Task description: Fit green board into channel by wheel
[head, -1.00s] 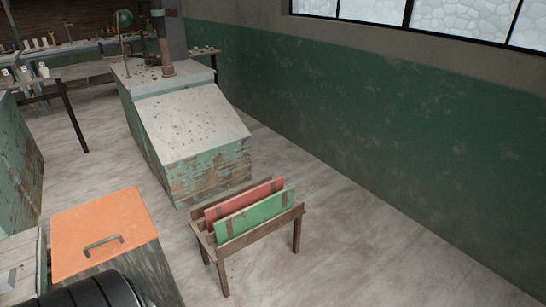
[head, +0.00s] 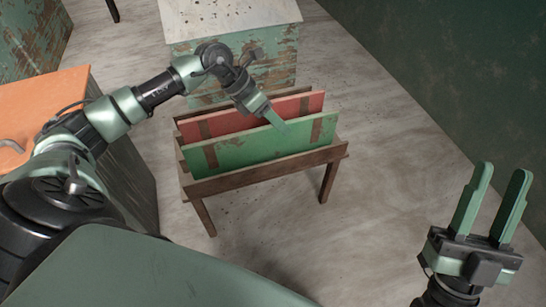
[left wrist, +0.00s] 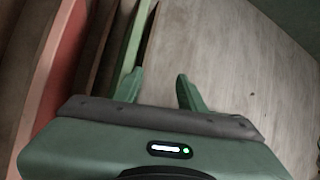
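The green board (head: 240,148) stands on edge in a small wooden rack (head: 262,174), in front of a red board (head: 222,122). My left gripper (head: 276,118) is at the green board's top edge, right of its middle. In the left wrist view its fingers (left wrist: 160,88) are apart. The green board's edge (left wrist: 136,38) runs toward the left finger; I cannot tell whether it lies between the fingers. My right gripper (head: 500,178) is open and empty, raised at the right. I cannot make out the wheel or channel now.
A worn green cabinet with a pale sloped top (head: 228,18) stands behind the rack. An orange-topped box (head: 45,95) with a handle is at the left. Bare floor (head: 400,130) lies right of the rack, up to a green wall (head: 450,60).

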